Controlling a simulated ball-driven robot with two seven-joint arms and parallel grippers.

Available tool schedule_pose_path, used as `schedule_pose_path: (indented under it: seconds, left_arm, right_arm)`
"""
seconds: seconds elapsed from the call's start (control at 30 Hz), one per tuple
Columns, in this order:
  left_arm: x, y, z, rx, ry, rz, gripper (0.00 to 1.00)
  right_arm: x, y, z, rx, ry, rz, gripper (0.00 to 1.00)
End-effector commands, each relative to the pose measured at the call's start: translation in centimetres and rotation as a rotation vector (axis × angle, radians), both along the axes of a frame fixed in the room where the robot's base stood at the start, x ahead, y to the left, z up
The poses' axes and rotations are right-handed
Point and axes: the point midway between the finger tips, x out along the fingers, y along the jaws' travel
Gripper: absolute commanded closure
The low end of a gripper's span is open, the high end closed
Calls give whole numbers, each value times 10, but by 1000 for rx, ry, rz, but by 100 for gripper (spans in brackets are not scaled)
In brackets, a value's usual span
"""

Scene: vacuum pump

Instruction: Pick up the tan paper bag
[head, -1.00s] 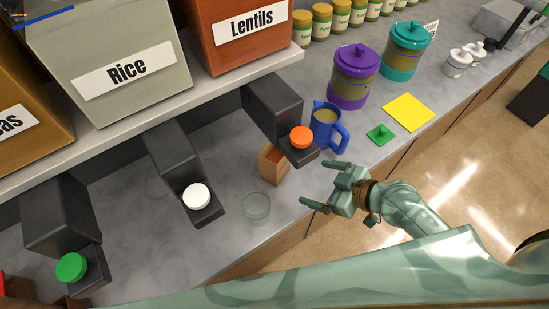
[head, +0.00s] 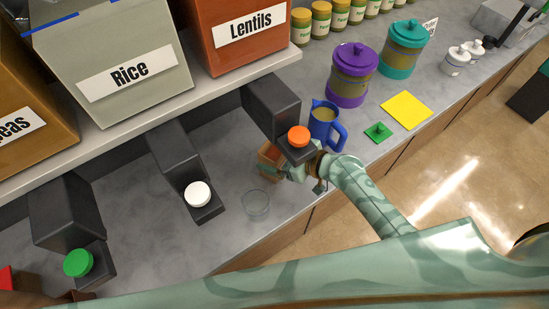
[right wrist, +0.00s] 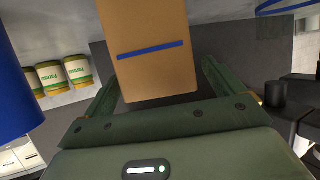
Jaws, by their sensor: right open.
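The tan paper bag (head: 268,160) stands on the grey counter under the dispenser with the orange knob. Its right side is partly hidden by my right gripper (head: 284,170). In the right wrist view the bag (right wrist: 150,60) shows a plain face with a blue stripe. My right gripper (right wrist: 160,90) is open there, with one finger on each side of the bag. Gaps show between the fingers and the bag, and it does not look clamped. My left gripper is not in view.
The orange-knobbed dispenser (head: 296,140) overhangs the bag closely. A blue pitcher (head: 325,122) stands just to the right, and a clear glass (head: 256,203) stands in front to the left. The shelf edge (head: 225,84) is above.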

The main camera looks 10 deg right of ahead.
Motion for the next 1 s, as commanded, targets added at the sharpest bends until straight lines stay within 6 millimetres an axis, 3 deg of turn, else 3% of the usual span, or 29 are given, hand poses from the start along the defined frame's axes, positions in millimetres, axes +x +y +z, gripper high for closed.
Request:
schedule_pose_path:
  seconds: [0.17, 0.43, 0.47, 0.63, 1.0]
  left_arm:
    - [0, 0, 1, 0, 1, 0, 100]
    - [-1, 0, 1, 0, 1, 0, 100]
    - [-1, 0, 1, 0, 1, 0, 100]
    - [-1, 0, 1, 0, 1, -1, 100]
    - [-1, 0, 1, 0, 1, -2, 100]
  right_arm:
    - [19, 17, -10, 3, 1, -1, 6]
    - [22, 21, -12, -1, 1, 0, 6]
    - [22, 21, -12, -1, 1, 0, 9]
    - [22, 20, -12, 0, 0, 0, 54]
    - [22, 20, -11, 0, 0, 0, 54]
